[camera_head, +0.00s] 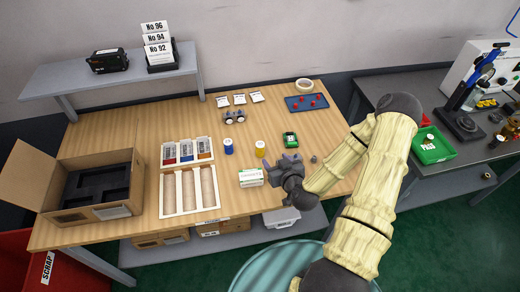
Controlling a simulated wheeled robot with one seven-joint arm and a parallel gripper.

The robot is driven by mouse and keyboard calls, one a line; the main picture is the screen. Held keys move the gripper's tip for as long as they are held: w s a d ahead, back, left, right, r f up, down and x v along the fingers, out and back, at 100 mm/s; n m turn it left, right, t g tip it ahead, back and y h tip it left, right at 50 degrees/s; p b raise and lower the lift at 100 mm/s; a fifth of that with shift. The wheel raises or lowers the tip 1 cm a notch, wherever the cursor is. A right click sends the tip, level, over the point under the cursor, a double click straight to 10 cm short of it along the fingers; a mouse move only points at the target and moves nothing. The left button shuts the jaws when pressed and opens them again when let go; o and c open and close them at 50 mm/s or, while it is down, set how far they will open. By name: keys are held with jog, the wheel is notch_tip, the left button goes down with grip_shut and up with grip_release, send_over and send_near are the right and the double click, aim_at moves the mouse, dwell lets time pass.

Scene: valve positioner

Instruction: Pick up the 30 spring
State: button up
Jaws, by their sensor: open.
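No number 30 can be read on any part at this size, so I cannot tell which thing is the 30 spring. A white divided tray (189,140) at the table's middle left has red (169,160), blue (186,157) and orange (204,156) parts with small labels in its upper compartments. A blue cylinder (228,146) and a yellow cylinder (260,149) stand upright on the table right of the tray. My gripper (287,163) is open over the table's right half, right of and below the yellow cylinder. Its fingertips are small and partly unclear.
A white and green box (251,177) lies just left of my gripper. A green item (290,140) lies behind it. A long three-slot tray (189,191) and an open carton (92,187) with foam stand left. A blue tray (306,103) with red pieces lies at the back right.

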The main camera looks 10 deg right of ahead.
aim_at(261, 143)
jog(key=b, duration=0.2)
jog(key=w+b, duration=0.1)
jog(key=b, duration=0.1)
jog(key=w+b, duration=0.1)
jog(key=b, duration=0.2)
jog(key=shift+w+d+f, duration=0.25)
jog(key=shift+f, duration=0.15)
jog(key=shift+b, duration=0.55)
jog(key=b, duration=0.3)
jog(key=shift+w+a+f, duration=0.1)
jog(key=shift+w+f, duration=0.05)
jog(key=shift+w, duration=0.05)
jog(key=b, duration=0.4)
jog(key=shift+a+f, duration=0.2)
jog(key=shift+a, duration=0.1)
jog(key=x, duration=0.7)
jog(key=shift+w, duration=0.15)
jog(key=shift+r, duration=0.1)
jog(key=shift+a, duration=0.1)
